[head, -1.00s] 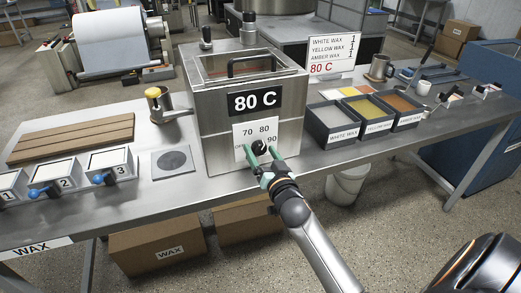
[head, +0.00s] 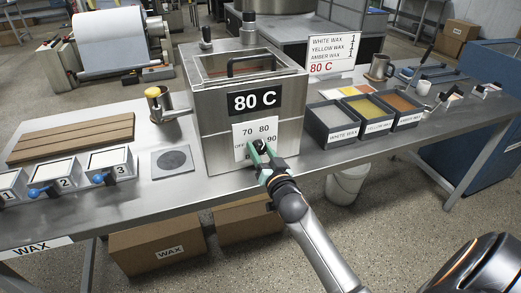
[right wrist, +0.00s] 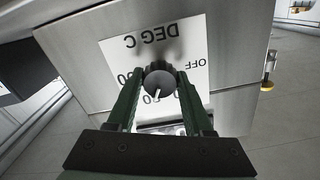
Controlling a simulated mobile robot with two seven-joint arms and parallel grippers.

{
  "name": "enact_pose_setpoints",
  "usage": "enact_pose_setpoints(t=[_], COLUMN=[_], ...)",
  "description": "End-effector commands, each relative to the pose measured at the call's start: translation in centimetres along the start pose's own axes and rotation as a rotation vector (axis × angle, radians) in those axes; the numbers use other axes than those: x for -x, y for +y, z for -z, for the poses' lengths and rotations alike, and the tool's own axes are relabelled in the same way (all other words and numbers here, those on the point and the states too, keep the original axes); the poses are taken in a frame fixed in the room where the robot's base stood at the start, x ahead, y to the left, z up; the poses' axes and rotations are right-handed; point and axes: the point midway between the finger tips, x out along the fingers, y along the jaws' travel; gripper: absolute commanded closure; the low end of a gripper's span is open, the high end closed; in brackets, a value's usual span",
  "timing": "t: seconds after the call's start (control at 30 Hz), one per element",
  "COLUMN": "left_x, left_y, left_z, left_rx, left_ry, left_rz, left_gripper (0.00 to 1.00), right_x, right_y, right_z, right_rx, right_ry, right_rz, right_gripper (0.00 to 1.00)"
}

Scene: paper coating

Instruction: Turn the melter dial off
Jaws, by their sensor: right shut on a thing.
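The melter (head: 228,118) is a steel box on the table with a black "80 C" display (head: 255,99). Its dial (head: 259,146) sits on a white plate marked OFF, 70, 80 and 90. My right gripper (head: 259,153) is shut on the dial from the front. In the right wrist view the round dial (right wrist: 159,83) sits between the two green fingertips, with a white pointer mark on its face. The dial plate (right wrist: 190,42) appears upside down there. My left gripper is not in view.
Black trays of white, yellow and amber wax (head: 332,133) stand right of the melter. A grey mat with a dark disc (head: 172,160) and a cup (head: 159,101) are on its left. Numbered boxes (head: 108,161) line the front left edge.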

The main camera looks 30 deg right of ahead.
Motion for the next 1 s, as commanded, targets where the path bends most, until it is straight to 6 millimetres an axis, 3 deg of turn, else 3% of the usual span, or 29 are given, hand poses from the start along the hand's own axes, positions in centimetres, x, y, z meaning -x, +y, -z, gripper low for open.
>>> enact_pose_setpoints(t=[0.17,0.57,1.0], left_x=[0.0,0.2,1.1], left_y=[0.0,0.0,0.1], left_z=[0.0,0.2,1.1], left_rx=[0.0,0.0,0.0], left_ry=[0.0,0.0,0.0], left_rz=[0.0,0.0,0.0], left_gripper=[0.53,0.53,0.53], right_x=[0.0,0.0,0.0], right_y=[0.0,0.0,0.0], right_z=[0.0,0.0,0.1], right_rx=[0.0,0.057,0.403], right_ry=[0.0,-0.001,-0.001], right_rz=[0.0,0.0,-0.001], right_gripper=[0.99,1.0,1.0])
